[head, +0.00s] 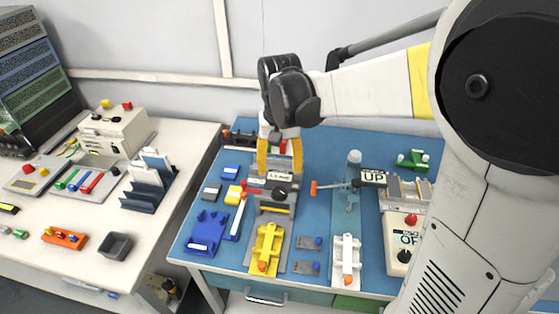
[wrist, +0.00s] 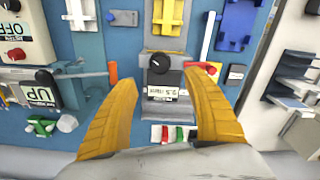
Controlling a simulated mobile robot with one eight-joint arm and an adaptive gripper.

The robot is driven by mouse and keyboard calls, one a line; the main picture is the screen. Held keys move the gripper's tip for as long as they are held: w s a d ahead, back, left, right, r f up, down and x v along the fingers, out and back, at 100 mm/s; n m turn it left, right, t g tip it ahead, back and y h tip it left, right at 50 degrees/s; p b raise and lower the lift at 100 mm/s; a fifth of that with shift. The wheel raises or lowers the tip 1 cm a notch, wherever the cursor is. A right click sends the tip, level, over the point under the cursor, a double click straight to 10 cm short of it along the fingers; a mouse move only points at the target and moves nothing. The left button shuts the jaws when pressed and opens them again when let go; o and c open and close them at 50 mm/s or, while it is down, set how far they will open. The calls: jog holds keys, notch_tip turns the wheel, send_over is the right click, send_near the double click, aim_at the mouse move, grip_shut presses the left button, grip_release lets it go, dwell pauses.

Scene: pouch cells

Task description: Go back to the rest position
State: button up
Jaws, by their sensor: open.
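My gripper (head: 280,168) points down over the blue bench, with its two yellow fingers spread and nothing between them. In the head view it hangs over the back of a grey device with a black knob (head: 281,191) and a white label. In the wrist view my gripper (wrist: 168,90) shows both fingers wide apart, with the device's label plate (wrist: 165,94) between and beyond the tips. I cannot tell how high the tips are above the device.
On the blue bench are a yellow fixture (head: 267,243), a white fixture (head: 347,255), a blue block (head: 206,232), a lever with an orange end (head: 314,188), an UP sign (head: 373,177) and an OFF panel (head: 402,239). A white table (head: 80,217) with a rack (head: 149,182) stands left.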

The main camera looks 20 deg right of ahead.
jog(key=shift+r, duration=1.25)
jog(key=s+r+n+t, duration=0.2)
jog(key=s+t, duration=0.5)
jog(key=s, duration=0.7)
jog(key=shift+r+n, duration=0.3)
jog(key=shift+n, duration=0.2)
